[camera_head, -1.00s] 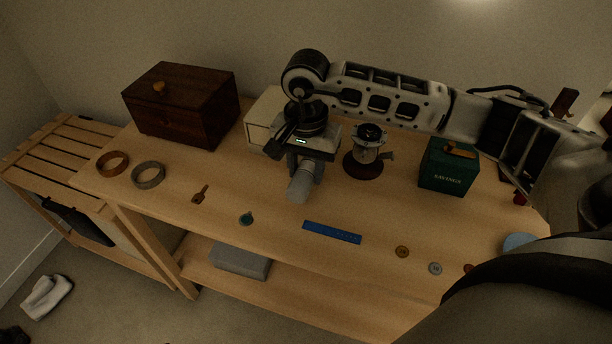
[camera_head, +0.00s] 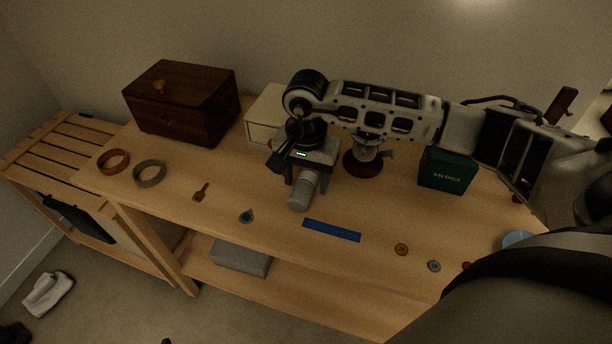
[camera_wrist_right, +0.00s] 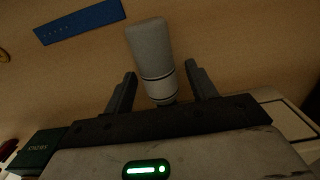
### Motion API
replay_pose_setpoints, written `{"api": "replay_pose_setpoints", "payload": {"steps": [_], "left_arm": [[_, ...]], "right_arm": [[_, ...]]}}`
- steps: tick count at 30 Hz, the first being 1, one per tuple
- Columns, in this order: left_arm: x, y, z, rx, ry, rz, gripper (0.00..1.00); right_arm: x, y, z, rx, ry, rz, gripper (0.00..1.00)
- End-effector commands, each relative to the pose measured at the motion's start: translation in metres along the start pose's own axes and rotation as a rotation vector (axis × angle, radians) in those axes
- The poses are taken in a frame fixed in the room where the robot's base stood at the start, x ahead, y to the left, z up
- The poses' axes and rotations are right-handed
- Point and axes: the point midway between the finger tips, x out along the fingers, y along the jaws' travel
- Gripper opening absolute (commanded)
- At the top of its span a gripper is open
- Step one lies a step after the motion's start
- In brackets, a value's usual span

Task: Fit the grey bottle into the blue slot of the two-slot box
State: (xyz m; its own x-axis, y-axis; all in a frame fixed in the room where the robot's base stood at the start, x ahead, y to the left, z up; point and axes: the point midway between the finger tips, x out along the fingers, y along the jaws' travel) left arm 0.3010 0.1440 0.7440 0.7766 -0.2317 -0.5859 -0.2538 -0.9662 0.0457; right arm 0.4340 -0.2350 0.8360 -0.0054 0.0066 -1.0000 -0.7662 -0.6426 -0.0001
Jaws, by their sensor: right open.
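The grey bottle (camera_head: 299,198) is near the middle of the table, partly covered by my right gripper (camera_head: 305,180) in the head view. In the right wrist view the bottle (camera_wrist_right: 150,48) has a pale grey body and a thin dark band near its narrower end. That end is between the two dark fingers of my right gripper (camera_wrist_right: 160,75), with a gap on each side. The gripper is open. I cannot tell if the bottle is touching the table. I cannot make out a two-slot box or blue slot. My left gripper is not in view.
A dark wooden chest (camera_head: 182,101), a cream box (camera_head: 262,116) and a green savings box (camera_head: 446,171) stand along the back. A dark-based device (camera_head: 364,165) stands beside the gripper.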

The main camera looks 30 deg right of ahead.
Motion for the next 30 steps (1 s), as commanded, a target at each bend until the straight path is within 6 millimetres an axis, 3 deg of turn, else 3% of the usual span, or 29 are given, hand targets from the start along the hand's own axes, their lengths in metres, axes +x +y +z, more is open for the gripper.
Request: {"api": "replay_pose_setpoints", "payload": {"steps": [5, 15, 21, 28, 30], "left_arm": [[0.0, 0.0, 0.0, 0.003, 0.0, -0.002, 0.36], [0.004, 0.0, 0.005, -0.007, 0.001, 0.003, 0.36], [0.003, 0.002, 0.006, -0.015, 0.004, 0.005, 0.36], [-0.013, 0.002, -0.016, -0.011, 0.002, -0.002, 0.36], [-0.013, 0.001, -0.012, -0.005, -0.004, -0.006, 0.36]], "right_arm": [[-0.019, -0.001, -0.001, -0.001, 0.003, -0.005, 0.57], [-0.091, -0.001, -0.001, 0.0, 0.003, -0.004, 0.57], [-0.117, -0.001, 0.0, 0.0, 0.002, -0.002, 0.6], [-0.16, -0.001, -0.014, 0.006, 0.009, -0.001, 0.61], [-0.159, -0.001, -0.017, 0.005, 0.008, 0.002, 0.61]]}}
